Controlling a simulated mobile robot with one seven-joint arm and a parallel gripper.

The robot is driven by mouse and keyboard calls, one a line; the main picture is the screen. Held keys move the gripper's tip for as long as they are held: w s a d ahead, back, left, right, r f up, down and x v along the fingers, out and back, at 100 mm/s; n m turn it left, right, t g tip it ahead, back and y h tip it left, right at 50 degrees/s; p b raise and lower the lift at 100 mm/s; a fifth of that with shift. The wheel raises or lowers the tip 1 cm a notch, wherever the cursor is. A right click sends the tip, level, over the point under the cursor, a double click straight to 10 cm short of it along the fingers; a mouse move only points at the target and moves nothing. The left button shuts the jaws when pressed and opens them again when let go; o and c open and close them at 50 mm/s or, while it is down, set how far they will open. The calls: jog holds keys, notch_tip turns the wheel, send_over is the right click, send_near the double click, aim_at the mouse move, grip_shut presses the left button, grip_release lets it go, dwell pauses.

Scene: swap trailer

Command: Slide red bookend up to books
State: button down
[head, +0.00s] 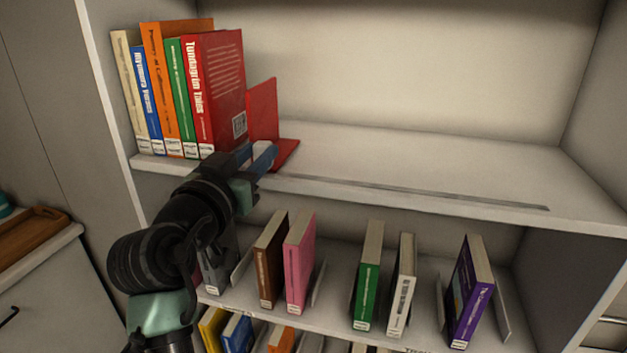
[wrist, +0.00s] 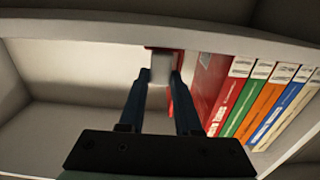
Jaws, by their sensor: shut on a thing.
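The red bookend (head: 263,108) stands upright on the upper shelf, just right of the row of books. Its red base lies flat on the shelf. The row of books (head: 214,90) is upright at the shelf's left end, with a red book nearest the bookend. My gripper (head: 262,158) is at the shelf's front edge, shut on a pale front part of the bookend. In the wrist view my gripper (wrist: 161,76) has this pale piece between its fingertips, with red of the bookend (wrist: 170,100) behind. The books (wrist: 208,85) are close at the right there; the exact gap is unclear.
The upper shelf (head: 400,165) is clear to the right of the bookend, with a grey strip along its front. The lower shelf (head: 340,270) holds several spaced books and dividers below my arm. A wooden tray (head: 30,235) sits on a counter at left.

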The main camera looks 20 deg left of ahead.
jog(key=a+b, duration=0.1)
jog(key=a, duration=0.5)
jog(key=shift+b, duration=0.35)
jog(key=c, duration=0.6)
grip_release()
jog(key=shift+s, duration=0.1)
jog(key=s+b, duration=0.4)
jog(key=s, duration=0.8)
jog(key=shift+s+b, duration=0.4)
jog(key=shift+w, duration=0.1)
